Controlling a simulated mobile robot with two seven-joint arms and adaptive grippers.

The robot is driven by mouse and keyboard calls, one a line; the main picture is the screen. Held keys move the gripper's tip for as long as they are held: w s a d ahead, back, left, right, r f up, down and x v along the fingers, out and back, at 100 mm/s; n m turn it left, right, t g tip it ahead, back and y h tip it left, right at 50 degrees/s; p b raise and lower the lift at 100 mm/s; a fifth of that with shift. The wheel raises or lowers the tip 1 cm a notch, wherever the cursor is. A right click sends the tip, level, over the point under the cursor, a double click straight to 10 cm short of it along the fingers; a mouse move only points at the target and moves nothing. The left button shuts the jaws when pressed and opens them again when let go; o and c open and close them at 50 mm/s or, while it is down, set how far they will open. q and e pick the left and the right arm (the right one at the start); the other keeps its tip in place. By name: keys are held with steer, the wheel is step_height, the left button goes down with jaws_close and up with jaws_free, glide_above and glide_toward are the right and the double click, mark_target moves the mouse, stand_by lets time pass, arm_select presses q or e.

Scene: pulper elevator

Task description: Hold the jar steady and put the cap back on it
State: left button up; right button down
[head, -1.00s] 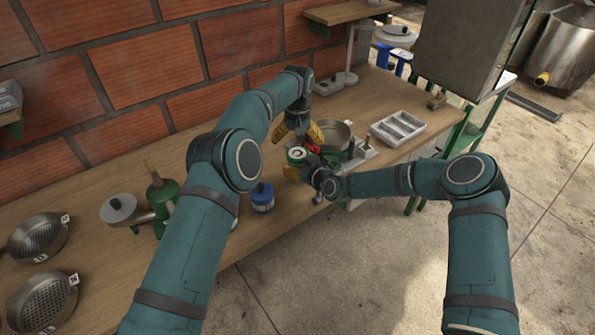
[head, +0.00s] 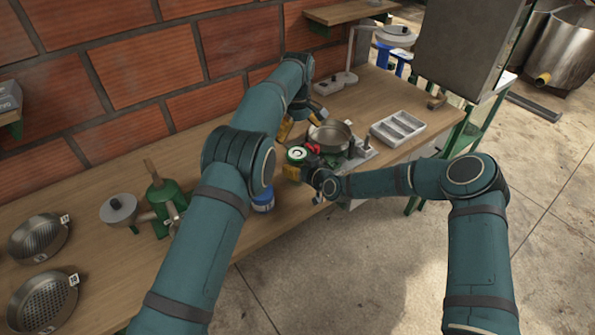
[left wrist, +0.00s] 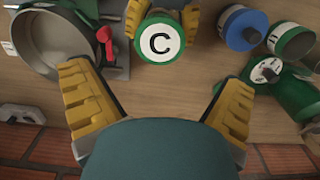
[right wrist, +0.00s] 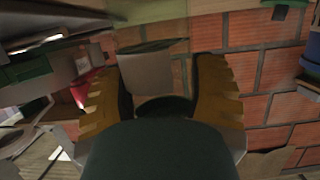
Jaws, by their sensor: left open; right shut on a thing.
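The green cap (head: 297,153), with a white top marked C, sits over the jar at the front of the table; it also shows in the left wrist view (left wrist: 160,42). My right gripper (head: 293,172) is shut on the jar from the side. The jar (right wrist: 152,75) shows as a pale grey body between its fingers in the right wrist view. I cannot tell how firmly the cap is seated. My left gripper (left wrist: 155,83) is open and empty, apart from the cap, behind it towards the wall. In the head view my left forearm partly hides it.
A metal pan (head: 330,137) with a red-handled part beside it stands close right of the jar. A grey divided tray (head: 397,128) lies further right. A blue container (head: 263,201) and a green hand-cranked device (head: 165,196) stand left. The brick wall (head: 130,80) bounds the back.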

mark_target(297, 153)
arm_select(q)
steer(key=shift+f, duration=4)
steer(key=c, duration=1.3)
steer(key=m, duration=0.6)
steer(key=o, duration=1.2)
